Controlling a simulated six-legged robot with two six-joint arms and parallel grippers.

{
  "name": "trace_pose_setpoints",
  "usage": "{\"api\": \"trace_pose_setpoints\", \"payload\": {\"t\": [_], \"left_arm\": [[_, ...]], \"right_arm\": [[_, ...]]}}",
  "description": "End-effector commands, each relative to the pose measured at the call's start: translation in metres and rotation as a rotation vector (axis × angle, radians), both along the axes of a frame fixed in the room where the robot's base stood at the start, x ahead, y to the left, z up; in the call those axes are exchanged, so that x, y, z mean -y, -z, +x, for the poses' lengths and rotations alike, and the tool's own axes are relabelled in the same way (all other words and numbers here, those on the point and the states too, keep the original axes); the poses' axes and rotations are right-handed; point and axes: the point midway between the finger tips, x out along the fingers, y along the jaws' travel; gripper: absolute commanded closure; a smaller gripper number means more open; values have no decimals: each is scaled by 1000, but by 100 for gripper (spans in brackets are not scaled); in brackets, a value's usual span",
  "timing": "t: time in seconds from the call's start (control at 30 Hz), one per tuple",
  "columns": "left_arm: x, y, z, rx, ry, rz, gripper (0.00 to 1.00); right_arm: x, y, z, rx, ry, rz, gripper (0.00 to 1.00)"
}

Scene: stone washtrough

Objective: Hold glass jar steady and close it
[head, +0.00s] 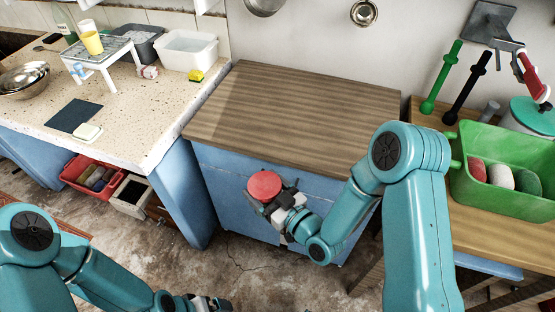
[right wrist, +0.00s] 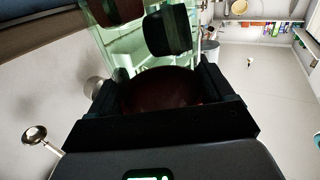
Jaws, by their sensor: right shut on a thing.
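My right gripper (head: 272,200) is shut on a round red lid (head: 265,186), held level in front of the blue cabinet, a little below its wooden top. In the right wrist view the lid (right wrist: 172,90) looks dark red between the black fingers. Pale green see-through glass (right wrist: 105,42) shows beyond the fingers there; I cannot tell for sure whether it is the jar. No glass jar can be made out in the head view. My left gripper (head: 208,303) is low at the bottom edge, partly cut off, and its finger opening cannot be made out.
The wooden cabinet top (head: 290,110) is bare. The speckled stone counter (head: 120,130) at left holds metal bowls (head: 24,80), a small white stand (head: 103,58) and tubs. A green crate (head: 505,195) stands on the right table. The floor shows below the cabinet.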

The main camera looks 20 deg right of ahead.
Motion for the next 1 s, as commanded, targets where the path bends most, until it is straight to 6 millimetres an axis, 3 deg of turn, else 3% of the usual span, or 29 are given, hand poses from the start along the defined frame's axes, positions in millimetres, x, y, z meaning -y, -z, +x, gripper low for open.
{"api": "trace_pose_setpoints", "payload": {"t": [0.2, 0.4, 0.77, 0.8, 0.97, 1.0], "left_arm": [[0, 0, 0, 0, 0, 0, 0], [0, 0, 0, 0, 0, 0, 0], [0, 0, 0, 0, 0, 0, 0], [0, 0, 0, 0, 0, 0, 6], [0, 0, 0, 0, 0, 0, 57], [0, 0, 0, 0, 0, 0, 57]], "right_arm": [[60, -35, 28, 12, 270, 1, 100], [97, -56, 35, 17, 436, 17, 100], [107, -60, 36, 16, 479, 22, 100], [107, -60, 36, 16, 478, 22, 100], [107, -60, 36, 16, 477, 22, 100], [107, -60, 36, 16, 477, 22, 100]]}}
